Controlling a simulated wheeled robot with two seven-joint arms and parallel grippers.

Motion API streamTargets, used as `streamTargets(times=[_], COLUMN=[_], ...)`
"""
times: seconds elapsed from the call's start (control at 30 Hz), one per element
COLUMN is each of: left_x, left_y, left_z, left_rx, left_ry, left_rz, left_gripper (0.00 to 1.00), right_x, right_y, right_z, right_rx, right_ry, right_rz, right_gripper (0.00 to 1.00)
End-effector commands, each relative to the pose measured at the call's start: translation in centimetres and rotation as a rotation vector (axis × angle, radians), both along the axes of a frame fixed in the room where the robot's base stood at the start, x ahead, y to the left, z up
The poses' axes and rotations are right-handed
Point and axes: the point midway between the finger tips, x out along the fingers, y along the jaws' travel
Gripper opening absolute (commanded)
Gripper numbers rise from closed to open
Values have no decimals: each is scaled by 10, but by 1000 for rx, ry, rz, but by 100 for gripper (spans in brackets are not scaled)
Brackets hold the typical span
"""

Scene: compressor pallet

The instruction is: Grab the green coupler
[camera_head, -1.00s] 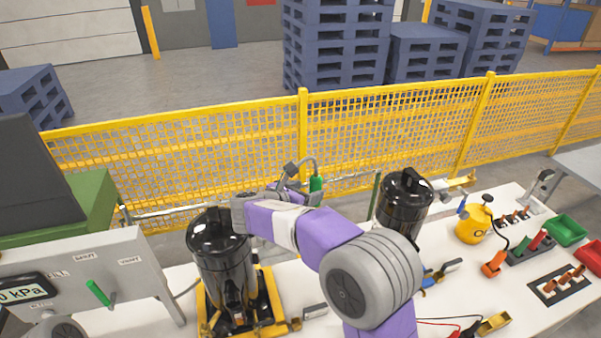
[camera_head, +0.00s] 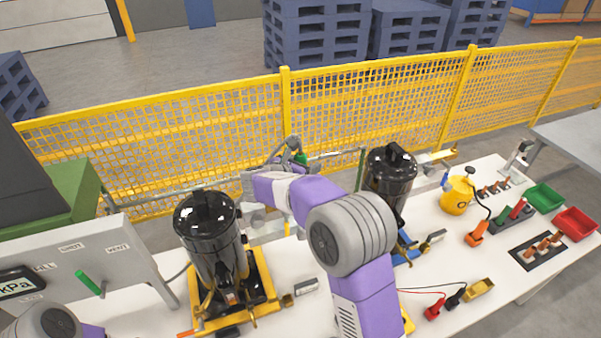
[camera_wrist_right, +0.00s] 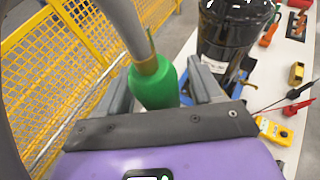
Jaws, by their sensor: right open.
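The green coupler (camera_wrist_right: 153,86) hangs on the end of a grey hose with a brass collar, in the right wrist view. It sits between the two spread fingers of my right gripper (camera_wrist_right: 163,88), with a gap visible to the finger on the right. In the head view only a small part of the coupler (camera_head: 301,158) shows past the gripper (camera_head: 290,160), above the back edge of the bench. Whether the left-hand finger touches it, I cannot tell. My left gripper is out of view.
A yellow mesh fence (camera_head: 210,135) runs close behind the bench (camera_head: 420,290). Black compressor tanks stand left (camera_head: 210,235) and right (camera_head: 390,175) of my right arm. A gauge panel (camera_head: 90,260) is at left. Tools and bins lie at right.

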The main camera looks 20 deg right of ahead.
Motion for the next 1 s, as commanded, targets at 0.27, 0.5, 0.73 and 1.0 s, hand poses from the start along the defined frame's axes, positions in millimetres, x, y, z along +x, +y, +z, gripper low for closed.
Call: streamTargets(times=[0.27,0.5,0.73,1.0], left_x=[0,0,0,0], left_y=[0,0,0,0], left_z=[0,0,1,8], left_rx=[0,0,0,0], left_ry=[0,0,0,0], left_rz=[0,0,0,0], left_gripper=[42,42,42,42], right_x=[0,0,0,0], right_y=[0,0,0,1], right_z=[0,1,9,61], right_rx=[0,0,0,1], right_ry=[0,-1,-4,-8], right_rz=[0,0,-2,-1], right_gripper=[25,2,1,1])
